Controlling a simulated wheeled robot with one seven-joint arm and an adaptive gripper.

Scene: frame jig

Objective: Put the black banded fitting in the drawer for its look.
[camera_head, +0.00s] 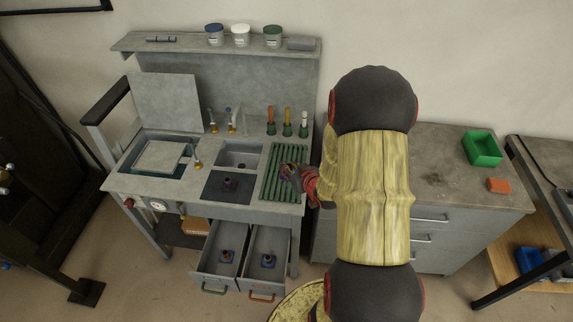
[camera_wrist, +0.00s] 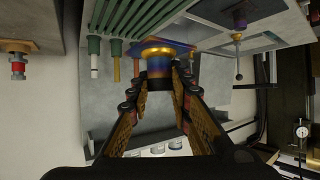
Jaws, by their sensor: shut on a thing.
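In the head view my gripper (camera_head: 296,174) is over the green slatted rack (camera_head: 270,186) at the bench's right. The held fitting is mostly hidden there. Each holds one small dark fitting, in the left (camera_head: 227,257) and in the right (camera_head: 268,261).
Another dark fitting (camera_head: 229,185) stands on a black pad before the sink (camera_head: 239,155). Several upright tools with coloured handles (camera_head: 287,122) stand behind the rack. Three jars (camera_head: 240,36) sit on the shelf. A grey cabinet (camera_head: 455,190) with a green bin (camera_head: 482,149) stands right.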

